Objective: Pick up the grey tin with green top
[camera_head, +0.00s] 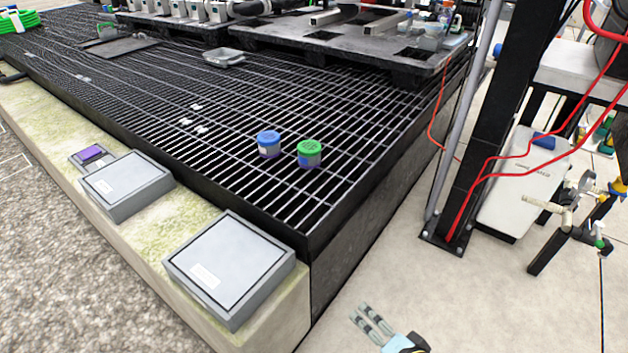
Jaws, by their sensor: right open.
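The grey tin with green top (309,154) stands upright on the black grating, near its right front corner. A similar tin with a blue top (269,144) stands just to its left, with a small gap between them. My right gripper (364,318) is at the bottom of the view, over the pale floor. Its two grey fingers are apart and nothing is between them. It is well apart from the green-topped tin, below and to the right of it in the picture. My left gripper is not in view.
The black grating (150,85) has much free room around the tins. Two grey boxes (128,184) (229,268) sit on the pale ledge in front. A dark post (480,130) with red cables stands at the right. A dark pallet (345,50) lies behind.

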